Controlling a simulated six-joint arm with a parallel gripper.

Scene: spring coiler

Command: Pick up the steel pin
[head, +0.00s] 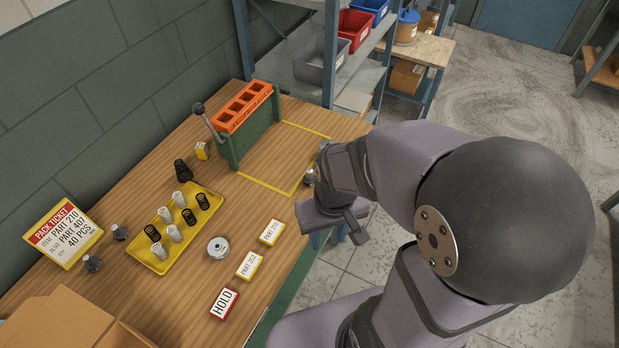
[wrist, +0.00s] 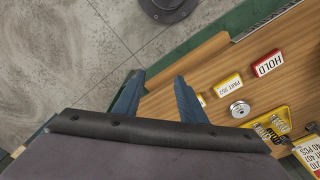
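I cannot clearly make out a steel pin in either view. A round silver metal piece with a raised centre (head: 218,247) lies on the wooden bench (head: 150,300), right of the yellow tray (head: 146,254); it also shows in the wrist view (wrist: 240,109). Two small dark grey knob-like parts, one farther back (head: 120,232) and one nearer (head: 92,263), stand left of the tray. My gripper (wrist: 155,82) is open and empty, its two blue fingers spread, over the bench's front edge. In the head view, my gripper (head: 338,225) is partly hidden by my arm.
The tray holds several black and white springs. An orange-topped green lever fixture (head: 245,125) stands at the back. Labels "PART 210" (head: 272,232), "PART 352" (head: 250,266) and "HOLD" (head: 225,303) line the front. A cardboard box (head: 60,322) is at lower left. The yellow-outlined area is clear.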

